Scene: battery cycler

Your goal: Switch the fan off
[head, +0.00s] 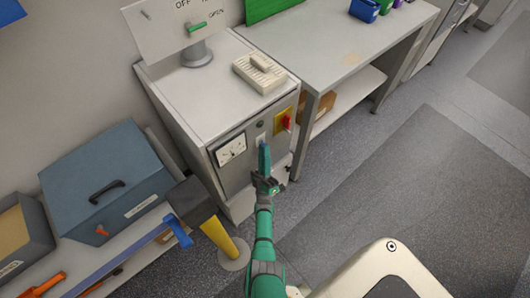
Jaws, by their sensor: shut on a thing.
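A grey cabinet (195,108) stands in the middle of the head view. Its front carries a white dial meter (231,150), a small dark round knob (260,124), a small pale switch plate (261,138) and a red switch on a yellow plate (284,122). No fan label is readable. My gripper (264,152) is at the cabinet front, just below the pale plate and left of the red switch. It looks shut, and its narrow blue-green end covers the spot it reaches. What lies between the jaws is hidden or too small to make out.
A signboard with a green handle (197,26) and a beige device (260,73) stand on the cabinet. A workbench (345,50) is at right. A blue-grey case (105,175), a yellow post with a dark head (218,238) and a blue lever are at left. The right floor is clear.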

